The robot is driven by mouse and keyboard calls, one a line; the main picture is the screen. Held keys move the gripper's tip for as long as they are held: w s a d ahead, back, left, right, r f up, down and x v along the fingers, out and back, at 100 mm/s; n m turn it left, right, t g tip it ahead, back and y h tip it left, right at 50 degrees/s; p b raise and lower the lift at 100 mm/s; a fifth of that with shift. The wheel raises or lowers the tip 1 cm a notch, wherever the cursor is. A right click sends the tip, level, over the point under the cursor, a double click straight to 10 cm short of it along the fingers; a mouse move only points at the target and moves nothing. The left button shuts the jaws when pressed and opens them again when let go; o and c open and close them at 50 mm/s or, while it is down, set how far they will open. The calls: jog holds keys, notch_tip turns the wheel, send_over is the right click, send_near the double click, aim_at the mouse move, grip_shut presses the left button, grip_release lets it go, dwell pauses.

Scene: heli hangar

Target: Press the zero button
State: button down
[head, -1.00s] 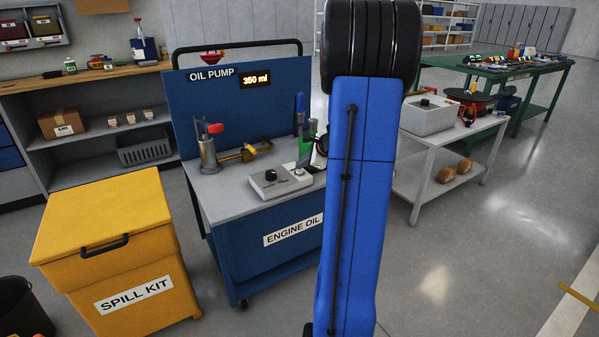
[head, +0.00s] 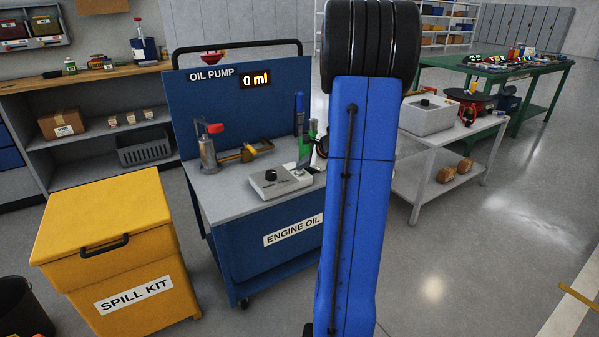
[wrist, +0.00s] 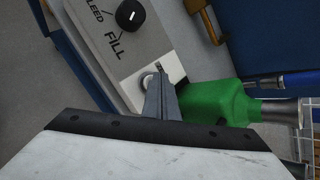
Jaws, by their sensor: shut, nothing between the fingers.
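The grey control box (head: 280,185) sits on the engine oil cart's top. In the wrist view the box (wrist: 121,60) has a black knob (wrist: 130,15) beside the words BLEED and FILL. A small pale round button (wrist: 147,79) lies at its near end, partly covered by my gripper (wrist: 160,70). The gripper is shut and empty, its fingertips at the button; whether they touch it I cannot tell. In the head view my arm hides most of the gripper. The display (head: 256,82) on the blue oil pump panel reads 0 ml.
A hand pump (head: 208,150) with a red handle stands on the cart's left. A yellow spill kit bin (head: 110,250) is left of the cart, and a white table (head: 425,140) is to the right.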

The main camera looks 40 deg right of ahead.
aim_at(302, 172)
dwell(0.5)
jog(key=shift+r, duration=0.75)
jog(key=shift+r, duration=2.5)
